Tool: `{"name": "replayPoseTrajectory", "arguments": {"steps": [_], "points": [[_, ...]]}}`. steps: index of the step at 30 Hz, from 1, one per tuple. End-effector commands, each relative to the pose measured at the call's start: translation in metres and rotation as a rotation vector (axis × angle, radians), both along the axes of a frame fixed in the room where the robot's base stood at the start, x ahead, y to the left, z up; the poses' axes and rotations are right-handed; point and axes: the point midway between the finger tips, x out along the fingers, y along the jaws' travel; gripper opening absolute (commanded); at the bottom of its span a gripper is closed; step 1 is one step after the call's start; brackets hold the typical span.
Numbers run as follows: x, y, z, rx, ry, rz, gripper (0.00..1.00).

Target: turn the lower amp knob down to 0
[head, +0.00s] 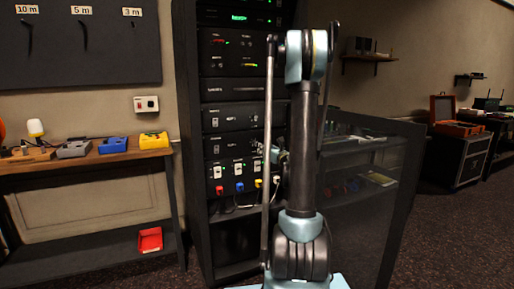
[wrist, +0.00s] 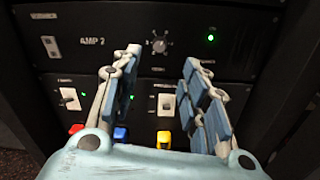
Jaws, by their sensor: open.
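The lower amp is the black panel marked AMP 2 (wrist: 92,42) in the wrist view; it also shows in the rack in the head view (head: 228,146). Its knob (wrist: 159,45) is small, round and grey, with scale marks around it. Where its pointer stands is too small to read. My gripper (wrist: 161,60) is open, with one finger on each side below the knob in the picture. The knob shows uncovered in the gap between the fingertips, and nothing is held. In the head view my arm hides most of the gripper.
A lit green lamp (wrist: 211,38) is right of the knob and a rocker switch (wrist: 50,47) is at the panel's left. Below are white switches (wrist: 69,98) and red, blue and yellow plugs (wrist: 163,140). A glass-sided cabinet door (head: 375,195) stands right of my arm.

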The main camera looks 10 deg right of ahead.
Motion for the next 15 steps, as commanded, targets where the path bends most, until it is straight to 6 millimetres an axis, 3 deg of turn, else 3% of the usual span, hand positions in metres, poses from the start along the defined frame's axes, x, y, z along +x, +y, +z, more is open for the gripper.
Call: {"name": "replayPoseTrajectory", "arguments": {"steps": [15], "points": [[0.082, 0.027, 0.000, -0.001, 0.000, 0.002, 0.41]]}}
